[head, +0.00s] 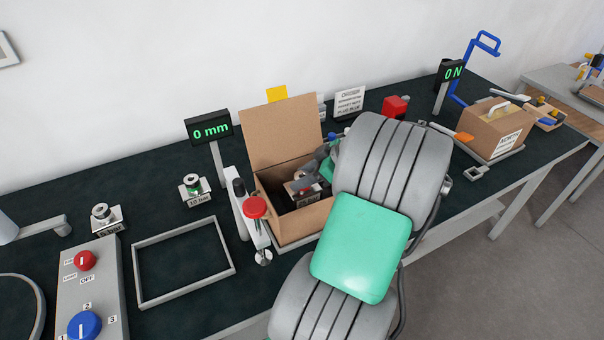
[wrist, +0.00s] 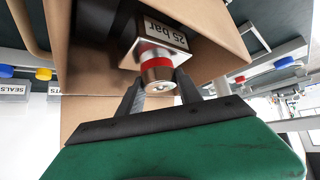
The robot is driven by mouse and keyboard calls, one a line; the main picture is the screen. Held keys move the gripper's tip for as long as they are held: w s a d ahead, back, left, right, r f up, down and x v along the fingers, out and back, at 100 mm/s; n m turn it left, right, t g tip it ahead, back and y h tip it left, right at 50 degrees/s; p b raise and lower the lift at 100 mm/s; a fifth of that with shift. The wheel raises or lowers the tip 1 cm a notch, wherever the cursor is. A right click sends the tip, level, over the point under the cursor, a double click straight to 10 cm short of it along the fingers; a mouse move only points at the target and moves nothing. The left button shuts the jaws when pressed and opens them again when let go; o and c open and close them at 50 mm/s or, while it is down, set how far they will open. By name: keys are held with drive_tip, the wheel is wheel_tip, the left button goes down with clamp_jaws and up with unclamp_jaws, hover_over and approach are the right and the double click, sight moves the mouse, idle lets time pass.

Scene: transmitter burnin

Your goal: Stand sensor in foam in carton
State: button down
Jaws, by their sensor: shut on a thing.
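The open carton (head: 318,214) stands on the bench with its flap up at the back; its brown wall also shows in the wrist view (wrist: 75,70). My gripper (head: 314,178) is at the carton's mouth, shut on a sensor. The sensor (head: 302,190) has a metal body, a red band and a square base. In the wrist view the sensor (wrist: 158,72) sits between the fingers of my gripper (wrist: 158,88), and its label reads 25 bar. The carton's inside (head: 284,203) is dark; the foam cannot be made out clearly, nor whether the base touches it.
A red-knobbed device (head: 256,208) with a 0 mm display (head: 208,127) stands just left of the carton. A green-banded 10 bar sensor (head: 194,188) and another sensor (head: 104,216) stand further left. A grey frame (head: 150,304) lies in front. A second carton (head: 487,128) stands at right.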

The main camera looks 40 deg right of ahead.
drive_tip(key=shift+f, duration=2.25)
drive_tip(key=shift+f, duration=0.1)
drive_tip(key=c, duration=0.8)
unclamp_jaws()
drive_tip(key=shift+f, duration=0.1)
drive_tip(key=v, duration=1.2)
